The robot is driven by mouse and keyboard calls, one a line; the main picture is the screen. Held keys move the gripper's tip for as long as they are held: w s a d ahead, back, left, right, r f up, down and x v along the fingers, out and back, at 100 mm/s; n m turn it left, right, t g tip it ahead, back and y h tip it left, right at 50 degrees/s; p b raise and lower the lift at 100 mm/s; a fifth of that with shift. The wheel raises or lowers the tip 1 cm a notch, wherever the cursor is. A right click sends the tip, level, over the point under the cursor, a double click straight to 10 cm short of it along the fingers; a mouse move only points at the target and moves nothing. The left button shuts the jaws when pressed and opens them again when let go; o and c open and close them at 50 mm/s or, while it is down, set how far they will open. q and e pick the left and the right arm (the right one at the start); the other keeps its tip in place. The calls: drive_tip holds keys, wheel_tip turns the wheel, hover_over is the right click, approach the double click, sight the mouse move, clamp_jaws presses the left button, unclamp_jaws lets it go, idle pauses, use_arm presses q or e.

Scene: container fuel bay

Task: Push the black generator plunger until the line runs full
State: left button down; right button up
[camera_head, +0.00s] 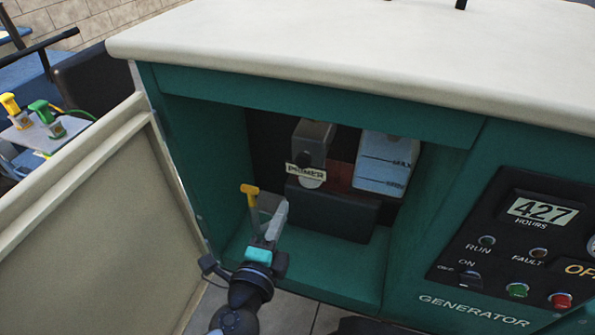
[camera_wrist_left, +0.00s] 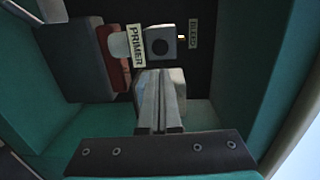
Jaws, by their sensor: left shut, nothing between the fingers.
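The black plunger (camera_head: 303,159) is on the front of a grey block (camera_head: 315,136) inside the open green cabinet, above a PRIMER label (camera_head: 305,172). In the left wrist view it is a dark round knob (camera_wrist_left: 159,47) on the grey block, beside the sideways PRIMER label (camera_wrist_left: 136,46). My left gripper (camera_head: 279,211) is shut and empty at the cabinet opening, in front of and below the plunger. Its closed fingers (camera_wrist_left: 160,78) point towards the block, apparently short of it. The line and its fill are not clearly visible. My right gripper is not in view.
A translucent tank (camera_head: 383,175) marked MAX stands right of the grey block. A yellow handle (camera_head: 250,190) is close left of my fingers. The open door (camera_head: 90,230) is at left, the control panel (camera_head: 520,250) at right. The pale top (camera_head: 360,45) overhangs the opening.

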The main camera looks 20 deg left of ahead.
sight(301, 165)
use_arm(q)
drive_tip(key=w, duration=0.7)
drive_tip(key=w+p, duration=0.1)
drive_tip(key=w, duration=0.3)
drive_tip(key=shift+w+a+f, duration=0.1)
drive_tip(key=shift+f, duration=0.2)
drive_tip(key=shift+w, duration=0.45)
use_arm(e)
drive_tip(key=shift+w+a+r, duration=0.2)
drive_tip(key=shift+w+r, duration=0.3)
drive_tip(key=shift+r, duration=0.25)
